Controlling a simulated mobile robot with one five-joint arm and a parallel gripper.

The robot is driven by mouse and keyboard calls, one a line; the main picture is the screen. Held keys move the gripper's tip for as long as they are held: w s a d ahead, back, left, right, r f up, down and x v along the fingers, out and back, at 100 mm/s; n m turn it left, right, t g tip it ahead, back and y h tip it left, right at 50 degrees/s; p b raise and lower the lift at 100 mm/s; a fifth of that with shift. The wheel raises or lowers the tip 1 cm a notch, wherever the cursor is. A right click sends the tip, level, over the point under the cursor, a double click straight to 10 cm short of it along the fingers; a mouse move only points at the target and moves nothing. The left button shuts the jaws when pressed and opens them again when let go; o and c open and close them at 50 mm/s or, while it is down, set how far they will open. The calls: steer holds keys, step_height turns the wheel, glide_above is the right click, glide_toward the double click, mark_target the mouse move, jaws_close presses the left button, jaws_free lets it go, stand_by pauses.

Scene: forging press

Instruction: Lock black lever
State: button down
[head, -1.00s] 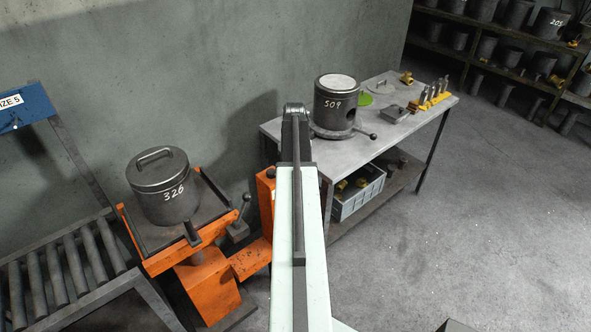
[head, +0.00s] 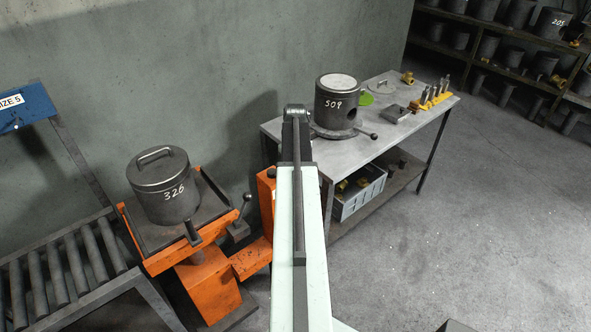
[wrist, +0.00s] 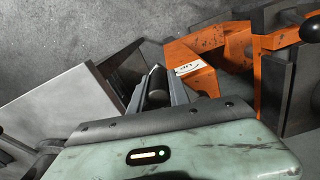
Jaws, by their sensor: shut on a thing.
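My gripper (wrist: 158,92) is in the wrist view, its two fingers closed on a dark rounded piece (wrist: 156,82). I cannot tell whether this piece is the black lever, since most of it is hidden by the fingers. In the head view my arm hides the gripper. A black lever (head: 244,211) with a ball knob stands upright at the right of the orange stand (head: 211,284). A black ball knob (wrist: 311,28) shows at the right edge of the wrist view, beside orange metalwork (wrist: 202,68), apart from my fingers.
A lidded dark pot marked 326 (head: 165,190) sits on the orange stand. A roller conveyor (head: 70,262) is at its left. A grey table (head: 400,135) carries pot 509 (head: 336,103), with another ball-ended lever (head: 367,134) beside it. Open floor lies at right.

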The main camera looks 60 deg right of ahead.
steer(key=c, duration=1.2)
jaws_free()
steer(key=shift+s, duration=0.4)
steer(key=shift+c, duration=0.2)
steer(key=shift+w, duration=0.15)
step_height(320, 180, up, 8)
steer(key=p, duration=0.8)
steer(key=shift+a, duration=0.1)
steer(key=shift+f, duration=0.1)
